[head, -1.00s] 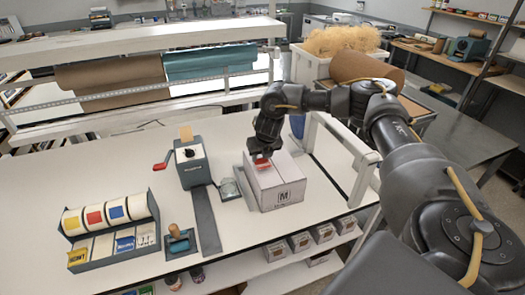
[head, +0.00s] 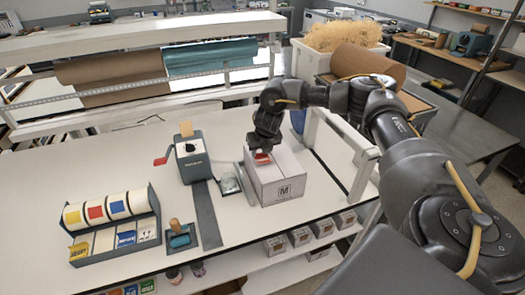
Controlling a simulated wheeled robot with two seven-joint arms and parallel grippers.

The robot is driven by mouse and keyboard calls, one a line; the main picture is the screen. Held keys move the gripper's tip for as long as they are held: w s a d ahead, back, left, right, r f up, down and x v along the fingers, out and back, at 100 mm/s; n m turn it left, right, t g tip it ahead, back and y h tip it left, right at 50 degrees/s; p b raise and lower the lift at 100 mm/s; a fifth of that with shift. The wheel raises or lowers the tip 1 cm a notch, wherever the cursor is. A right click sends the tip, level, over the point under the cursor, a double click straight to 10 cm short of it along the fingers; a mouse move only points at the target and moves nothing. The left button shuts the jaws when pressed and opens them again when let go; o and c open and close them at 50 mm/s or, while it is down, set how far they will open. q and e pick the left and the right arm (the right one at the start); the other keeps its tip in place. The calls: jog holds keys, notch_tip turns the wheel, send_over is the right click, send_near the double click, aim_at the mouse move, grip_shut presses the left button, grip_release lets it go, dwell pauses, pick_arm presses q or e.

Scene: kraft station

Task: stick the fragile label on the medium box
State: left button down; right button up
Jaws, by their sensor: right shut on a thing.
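The medium box (head: 283,184), pale with an "M" mark on its front, sits closed on the white table right of centre. My right gripper (head: 261,153) is low over the left part of the box top, pointing down. It is shut on a small red label (head: 262,158), which is at or very close to the top face; I cannot tell whether it touches. The label's print is too small to read. My left gripper is not in view.
A label dispenser (head: 110,222) with coloured rolls stands at the left. A grey device with a red handle (head: 190,160) and a stamp (head: 179,236) are left of the box. A white frame post (head: 362,178) stands to its right. Small boxes (head: 300,236) sit on the lower shelf.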

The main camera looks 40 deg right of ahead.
jog(key=shift+f+b, duration=0.3)
jog(key=shift+f, duration=0.1)
dwell(0.6)
jog(key=o, duration=1)
jog(key=shift+r+p, duration=0.3)
jog(key=shift+r, duration=1.95)
